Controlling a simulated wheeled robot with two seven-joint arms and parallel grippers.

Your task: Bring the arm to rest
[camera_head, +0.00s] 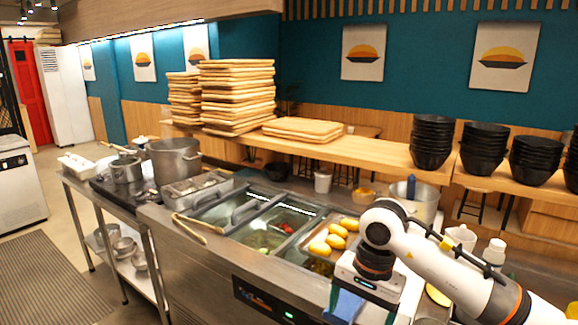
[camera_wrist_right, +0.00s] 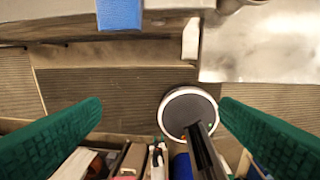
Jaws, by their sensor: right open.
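My right arm (camera_head: 450,262) comes in from the right in the head view, over the near right end of the counter. That view looks down past the counter edge to the floor. My left arm and gripper are not in view.
The steel counter (camera_head: 180,240) holds lidded wells, tongs (camera_head: 198,224) and a tray of yellow potato-like food (camera_head: 338,236). A steel pot (camera_head: 405,200) and a white bottle (camera_head: 494,252) stand near my arm. A blue object (camera_head: 345,305) is just below the wrist. Black bowls (camera_head: 432,140) are stacked behind.

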